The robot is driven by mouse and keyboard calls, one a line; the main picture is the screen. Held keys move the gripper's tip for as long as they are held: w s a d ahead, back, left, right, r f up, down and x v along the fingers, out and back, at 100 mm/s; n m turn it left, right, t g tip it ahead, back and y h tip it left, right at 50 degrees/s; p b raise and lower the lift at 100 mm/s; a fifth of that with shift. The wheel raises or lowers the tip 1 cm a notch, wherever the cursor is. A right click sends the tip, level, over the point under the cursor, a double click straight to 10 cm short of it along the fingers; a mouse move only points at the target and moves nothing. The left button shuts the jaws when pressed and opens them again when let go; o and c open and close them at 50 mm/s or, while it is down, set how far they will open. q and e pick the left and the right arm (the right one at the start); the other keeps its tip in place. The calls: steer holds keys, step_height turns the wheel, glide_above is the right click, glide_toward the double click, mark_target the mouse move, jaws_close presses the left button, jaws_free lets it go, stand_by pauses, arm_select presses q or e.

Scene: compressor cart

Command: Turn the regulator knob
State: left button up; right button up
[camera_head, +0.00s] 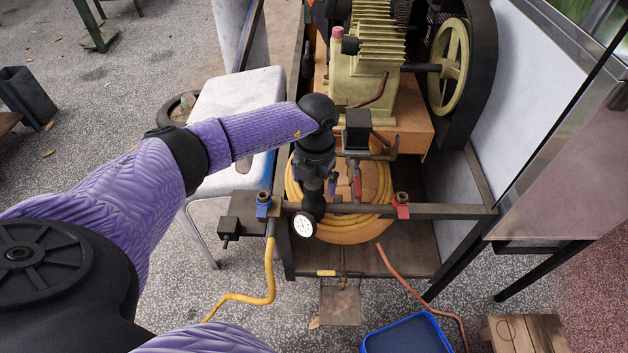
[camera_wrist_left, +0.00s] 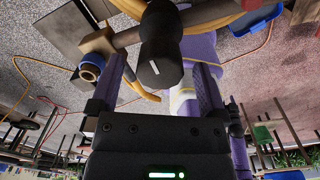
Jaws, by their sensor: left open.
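The regulator knob (camera_wrist_left: 160,68) is black with a white mark on its face. In the left wrist view it stands between the two purple fingers of my left gripper (camera_wrist_left: 162,88), with a gap visible on each side. The gripper is open. In the head view my left gripper (camera_head: 318,183) points down over the black regulator (camera_head: 313,206) on the cart's front rail, and my wrist hides part of it. A round white gauge (camera_head: 304,225) sits just in front of the regulator. My right gripper is not in view.
A blue-handled valve (camera_head: 263,203) and a red-handled valve (camera_head: 401,204) flank the regulator on the rail. A coiled yellow hose (camera_head: 376,188) lies behind. The compressor with its flywheel (camera_head: 449,66) stands at the back. A white chair (camera_head: 236,97) is at left, a blue tray (camera_head: 408,338) in front.

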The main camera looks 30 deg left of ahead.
mark_target(315, 182)
arm_select(q)
step_height(315, 182, up, 8)
steer(key=shift+r+p, duration=0.1)
steer(key=shift+p, duration=0.9)
steer(key=shift+d+r, duration=0.1)
steer(key=shift+r, duration=0.25)
